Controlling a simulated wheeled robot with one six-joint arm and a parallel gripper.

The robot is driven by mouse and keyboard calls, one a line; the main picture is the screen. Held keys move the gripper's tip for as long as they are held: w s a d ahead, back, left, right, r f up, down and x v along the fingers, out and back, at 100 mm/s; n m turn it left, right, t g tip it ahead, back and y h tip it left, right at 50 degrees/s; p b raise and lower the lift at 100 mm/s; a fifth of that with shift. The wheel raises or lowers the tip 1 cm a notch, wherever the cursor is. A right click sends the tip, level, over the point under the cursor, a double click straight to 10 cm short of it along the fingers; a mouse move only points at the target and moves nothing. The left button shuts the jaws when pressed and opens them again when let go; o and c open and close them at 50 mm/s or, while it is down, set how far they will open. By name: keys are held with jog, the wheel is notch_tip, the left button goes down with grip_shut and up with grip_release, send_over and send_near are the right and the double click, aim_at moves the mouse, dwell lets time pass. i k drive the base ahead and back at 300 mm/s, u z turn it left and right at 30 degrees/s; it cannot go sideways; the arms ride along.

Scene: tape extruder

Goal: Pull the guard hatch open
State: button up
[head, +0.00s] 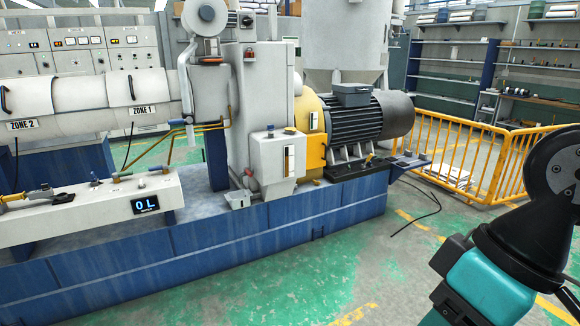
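The extruder stands on a long blue base (255,245) across the left and middle of the head view. A yellow guard (312,148) sits between the tall grey gearbox housing (272,90) and the dark finned motor (358,118). It is partly hidden by a light grey box (272,160) in front of it. I cannot make out a separate hatch or handle clearly, and no opening shows in the guard. My arm shows at the right edge, apart from the machine. My gripper is out of the frame.
Open green and grey floor (330,285) lies in front of the base. A black cable (418,215) lies on the floor near its right end. A yellow railing (465,150) stands at the right rear. A control panel (100,205) juts forward at left.

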aim_at(317, 146)
jog(key=u, duration=0.25)
jog(key=i, duration=2.2)
jog(key=z, duration=0.25)
jog(key=i, duration=1.45)
jog(key=z, duration=0.25)
